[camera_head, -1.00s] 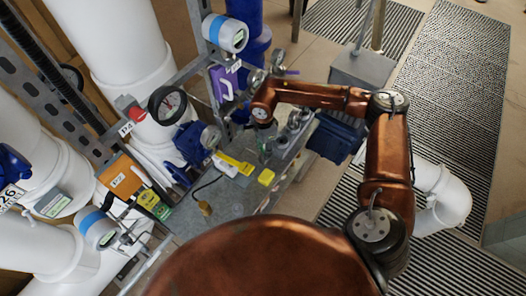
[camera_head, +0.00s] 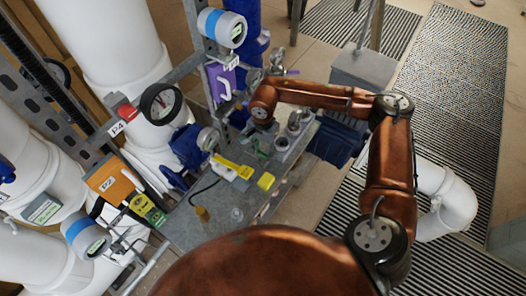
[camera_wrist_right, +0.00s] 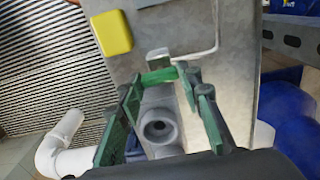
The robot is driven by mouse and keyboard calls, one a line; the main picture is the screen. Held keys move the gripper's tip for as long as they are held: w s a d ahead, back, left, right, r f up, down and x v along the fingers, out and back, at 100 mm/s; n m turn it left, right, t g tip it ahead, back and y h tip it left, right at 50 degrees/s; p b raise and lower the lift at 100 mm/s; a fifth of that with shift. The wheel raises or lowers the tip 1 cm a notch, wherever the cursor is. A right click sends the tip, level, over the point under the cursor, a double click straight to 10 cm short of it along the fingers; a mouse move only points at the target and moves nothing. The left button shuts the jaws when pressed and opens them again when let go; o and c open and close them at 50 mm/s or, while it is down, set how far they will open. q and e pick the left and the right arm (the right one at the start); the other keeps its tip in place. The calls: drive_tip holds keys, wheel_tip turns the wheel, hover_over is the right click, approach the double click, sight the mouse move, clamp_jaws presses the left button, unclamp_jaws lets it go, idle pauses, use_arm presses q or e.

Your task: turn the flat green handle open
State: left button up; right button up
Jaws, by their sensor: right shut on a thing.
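The flat green handle (camera_wrist_right: 160,77) shows in the right wrist view as a short green bar between the fingertips of my right gripper (camera_wrist_right: 161,82). The gripper is shut on it. A grey round fitting (camera_wrist_right: 159,127) lies between the fingers, nearer the wrist. In the head view my right gripper (camera_head: 262,146) reaches down over the grey metal bench, below its copper wrist. The handle is mostly hidden there, so I cannot tell its exact angle. My left gripper is not in view.
The grey bench (camera_head: 205,228) carries a yellow block (camera_head: 266,181) and a yellow tag (camera_head: 232,168). A dark blue box (camera_head: 333,141) is right of the bench. Floor grating lies farther right.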

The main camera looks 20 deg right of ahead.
sight(263, 153)
drive_tip(key=o, duration=1.2)
drive_tip(key=shift+c, duration=0.2)
wheel_tip(263, 153, up, 12)
idle(0.3)
